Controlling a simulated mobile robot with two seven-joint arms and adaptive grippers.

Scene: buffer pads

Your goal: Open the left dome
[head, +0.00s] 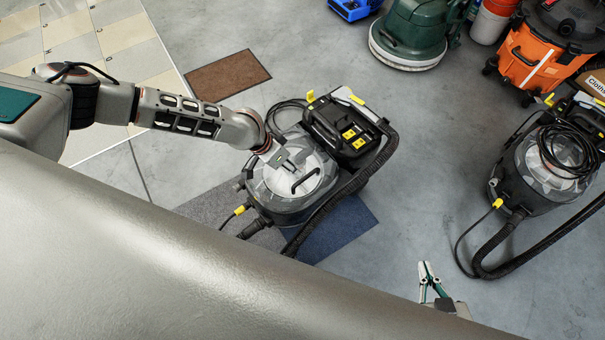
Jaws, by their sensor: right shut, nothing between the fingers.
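The left dome (323,171) is a clear cover with a black handle (305,181), on the front of the left carpet cleaner (341,124). It appears seated on the machine. My left arm comes in from the left, and its gripper (281,159) is at the dome's upper left edge, left of the handle. Its fingers are small and partly hidden, so I cannot tell whether they touch the dome or are open. My right gripper (427,270) is at the bottom, right of centre, shut and empty over bare floor, away from both machines.
A black hose (352,187) curves along the left machine's right side. Grey and blue mats (343,228) lie under it. A similar machine (544,165) stands at the right. A green floor machine (411,35) and an orange vacuum (540,60) stand behind. Floor between the two cleaners is clear.

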